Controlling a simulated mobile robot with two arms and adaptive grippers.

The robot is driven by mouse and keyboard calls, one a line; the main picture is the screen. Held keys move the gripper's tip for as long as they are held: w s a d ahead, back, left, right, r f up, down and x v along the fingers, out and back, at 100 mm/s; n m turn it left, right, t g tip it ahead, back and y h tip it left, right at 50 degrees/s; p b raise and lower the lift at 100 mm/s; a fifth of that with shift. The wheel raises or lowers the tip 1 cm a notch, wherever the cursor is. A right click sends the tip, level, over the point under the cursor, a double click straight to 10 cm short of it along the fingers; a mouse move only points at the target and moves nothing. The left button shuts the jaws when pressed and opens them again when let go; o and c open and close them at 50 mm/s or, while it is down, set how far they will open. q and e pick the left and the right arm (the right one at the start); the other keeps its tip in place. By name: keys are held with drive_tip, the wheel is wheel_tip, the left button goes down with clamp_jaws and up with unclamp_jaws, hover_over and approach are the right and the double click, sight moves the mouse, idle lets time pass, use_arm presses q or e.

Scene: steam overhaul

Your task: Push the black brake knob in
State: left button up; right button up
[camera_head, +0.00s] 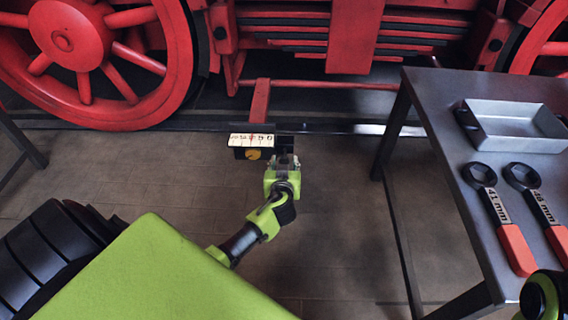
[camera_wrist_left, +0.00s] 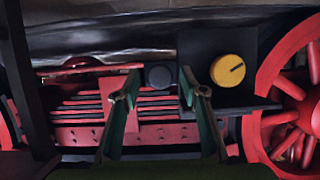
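The black brake knob (camera_wrist_left: 159,76) is a small round knob in the left wrist view, on a dark box beside a yellow dial (camera_wrist_left: 228,70). In the head view the yellow dial (camera_head: 253,154) sits under a white scale plate (camera_head: 252,140); I cannot make out the knob there, where my gripper stands in front. My left gripper (camera_head: 283,161) is close to the box. In the left wrist view my left gripper (camera_wrist_left: 161,89) is open, its two fingers apart with the knob showing between them. I cannot tell whether they touch it. My right gripper's fingers are out of view.
A grey table (camera_head: 455,190) at the right bears a metal tray (camera_head: 512,125), a 41 mm wrench (camera_head: 497,205) and a 46 mm wrench (camera_head: 540,207), both with red handles. The red locomotive wheel (camera_head: 90,55) and frame stand behind the box. Floor right of my left gripper is clear.

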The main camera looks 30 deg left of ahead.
use_arm(q)
clamp_jaws()
drive_tip(key=shift+w+a+b, duration=0.25)
drive_tip(key=shift+w+a, duration=0.15)
drive_tip(key=shift+w, duration=0.2)
drive_tip(key=shift+w+a+b, duration=0.25)
drive_tip(key=shift+w+a, duration=0.1)
drive_tip(key=shift+w, duration=0.2)
drive_tip(key=shift+a+r, duration=0.1)
drive_tip(key=shift+r, duration=0.05)
unclamp_jaws()
drive_tip(key=v, duration=1.2)
drive_tip(key=shift+f, duration=0.2)
